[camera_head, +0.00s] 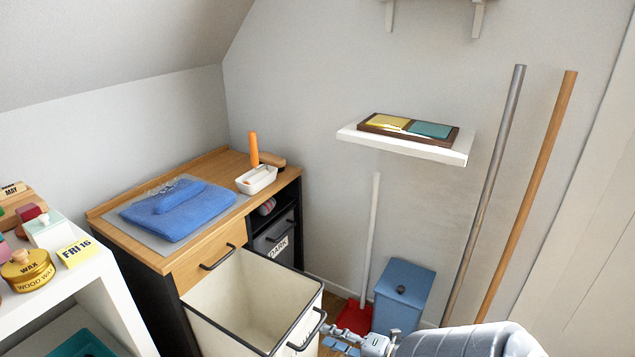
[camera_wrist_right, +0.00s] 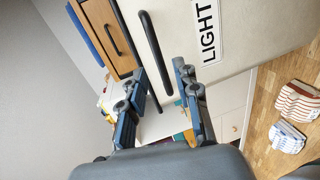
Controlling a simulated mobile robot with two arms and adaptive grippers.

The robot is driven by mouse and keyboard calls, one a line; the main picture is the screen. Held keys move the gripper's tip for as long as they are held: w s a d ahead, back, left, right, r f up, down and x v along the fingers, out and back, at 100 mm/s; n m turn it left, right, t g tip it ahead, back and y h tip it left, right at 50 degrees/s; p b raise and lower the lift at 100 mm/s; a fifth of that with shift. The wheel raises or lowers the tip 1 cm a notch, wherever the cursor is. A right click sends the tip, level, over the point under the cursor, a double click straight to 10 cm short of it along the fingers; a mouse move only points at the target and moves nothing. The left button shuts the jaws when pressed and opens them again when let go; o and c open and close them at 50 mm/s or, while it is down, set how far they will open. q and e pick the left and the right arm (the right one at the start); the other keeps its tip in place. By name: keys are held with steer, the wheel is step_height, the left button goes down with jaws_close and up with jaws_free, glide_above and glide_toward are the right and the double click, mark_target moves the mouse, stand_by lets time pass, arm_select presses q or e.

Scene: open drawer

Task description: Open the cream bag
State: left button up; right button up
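The cream bag (camera_head: 215,318) stands out from the front of the wooden cabinet, with its dark-rimmed top open and its pale inside visible. Its front has a dark bar handle (camera_head: 308,331). In the right wrist view the cream front (camera_wrist_right: 245,30) carries a "LIGHT" label, and the handle (camera_wrist_right: 155,52) runs down toward the space between my fingertips. My right gripper (camera_head: 362,342) is to the right of the handle; in the wrist view its fingers (camera_wrist_right: 160,75) are spread apart. Contact with the handle cannot be told. My left gripper is not in view.
A wooden drawer (camera_head: 207,270) is above the bag, and a dark bin (camera_head: 275,240) is beside it. A blue bin (camera_head: 402,300) and red dustpan (camera_head: 355,318) stand to the right. A white shelf (camera_head: 60,283) fills the lower left.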

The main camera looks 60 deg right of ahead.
steer(key=v, duration=0.6)
steer(key=shift+s, duration=0.2)
steer(key=shift+r, duration=0.1)
